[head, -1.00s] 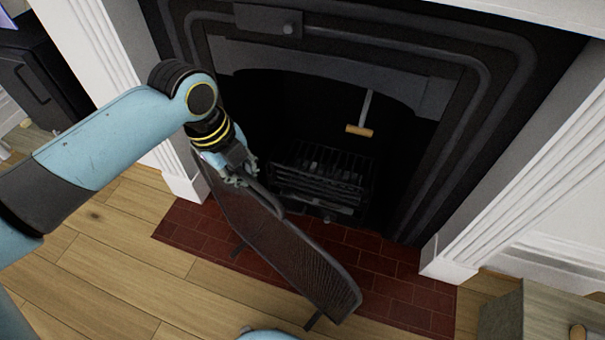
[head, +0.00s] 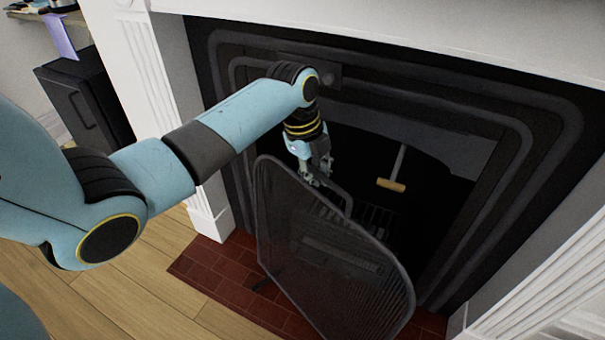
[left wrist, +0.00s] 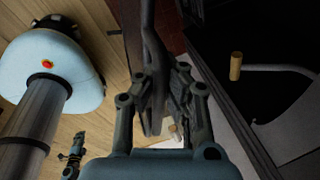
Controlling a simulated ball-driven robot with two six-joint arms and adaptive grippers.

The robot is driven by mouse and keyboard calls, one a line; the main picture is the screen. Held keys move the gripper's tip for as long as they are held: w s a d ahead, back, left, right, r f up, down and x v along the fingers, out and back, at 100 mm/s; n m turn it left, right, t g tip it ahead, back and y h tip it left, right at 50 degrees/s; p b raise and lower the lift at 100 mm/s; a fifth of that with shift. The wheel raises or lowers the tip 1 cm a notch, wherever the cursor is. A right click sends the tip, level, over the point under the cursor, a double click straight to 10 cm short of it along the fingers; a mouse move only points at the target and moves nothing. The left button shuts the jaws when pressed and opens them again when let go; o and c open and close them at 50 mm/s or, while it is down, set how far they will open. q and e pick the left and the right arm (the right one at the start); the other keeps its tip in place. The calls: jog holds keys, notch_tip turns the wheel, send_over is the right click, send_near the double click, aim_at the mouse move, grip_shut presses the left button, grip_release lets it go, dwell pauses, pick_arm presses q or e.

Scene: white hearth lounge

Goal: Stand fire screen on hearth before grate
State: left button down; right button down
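The dark mesh fire screen (head: 320,262) stands steeply in front of the firebox, over the red brick hearth (head: 222,272). My left gripper (head: 318,178) is shut on the handle at its top; the left wrist view shows the fingers (left wrist: 163,105) around this dark bar. The black grate (head: 376,217) is behind the screen, partly seen through the mesh. The screen's bottom edge is partly out of view, so I cannot tell whether it touches the bricks. What looks like my right gripper (left wrist: 75,150) is small in the left wrist view; its opening is unclear.
A wooden-handled tool (head: 391,185) hangs in the firebox opening, right of my left gripper. A white fluted surround (head: 165,90) borders the fireplace on the left. A dark cabinet (head: 88,103) stands further left. Wood floor (head: 150,285) is clear in front of the hearth.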

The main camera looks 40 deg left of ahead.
pick_arm(q)
jog(key=shift+w+a+f+b, duration=0.25)
jog(key=shift+w+f+b, duration=0.25)
jog(key=shift+w+f, duration=0.45)
jog(key=shift+w+a+f+b, duration=0.2)
jog(key=shift+w+f+b, duration=0.4)
jog(key=shift+w, duration=0.55)
jog(key=c, duration=2)
grip_release()
jog(key=shift+s+f, duration=0.2)
jog(key=shift+s, duration=0.05)
jog(key=o, duration=0.5)
pick_arm(e)
jog(key=shift+s+f, duration=0.25)
jog(key=shift+f, duration=0.3)
jog(key=shift+s+f, duration=0.25)
jog(key=shift+f, duration=0.3)
